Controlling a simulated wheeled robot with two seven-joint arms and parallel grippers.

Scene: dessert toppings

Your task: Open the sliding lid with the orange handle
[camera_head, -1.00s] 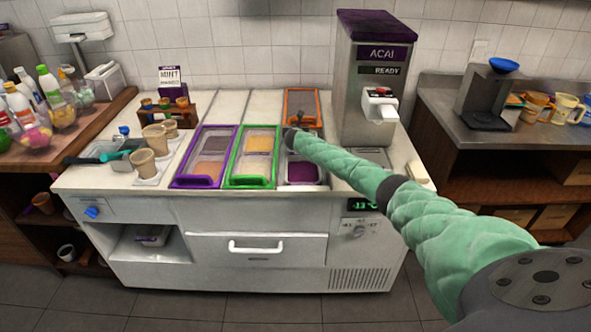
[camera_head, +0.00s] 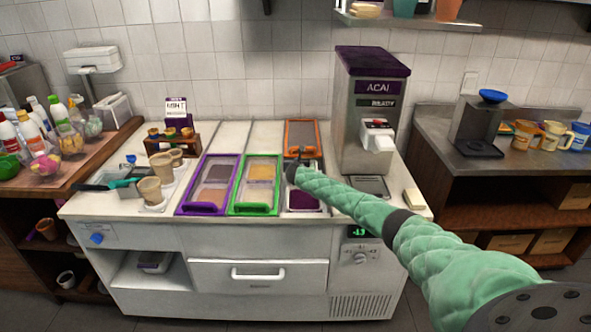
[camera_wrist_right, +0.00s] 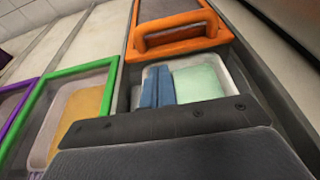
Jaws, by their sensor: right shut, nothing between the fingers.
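The sliding lid with the orange handle and frame (camera_head: 301,138) is at the back of the right-hand topping well, and the front part of the well is uncovered. Purple topping (camera_head: 303,200) shows in that front part. In the right wrist view the orange handle (camera_wrist_right: 176,34) stands at the lid's near edge, ahead of my gripper and apart from it. My right gripper (camera_head: 291,172) is shut and empty, over the well in front of the lid. Its dark body (camera_wrist_right: 170,130) fills the bottom of the wrist view. My left gripper is out of view.
The green-framed lid (camera_head: 254,209) and purple-framed lid (camera_head: 207,209) lie to the left. The acai machine (camera_head: 369,120) stands close on the right. Cups (camera_head: 151,190) stand at the counter's left. The white strips behind the lids are clear.

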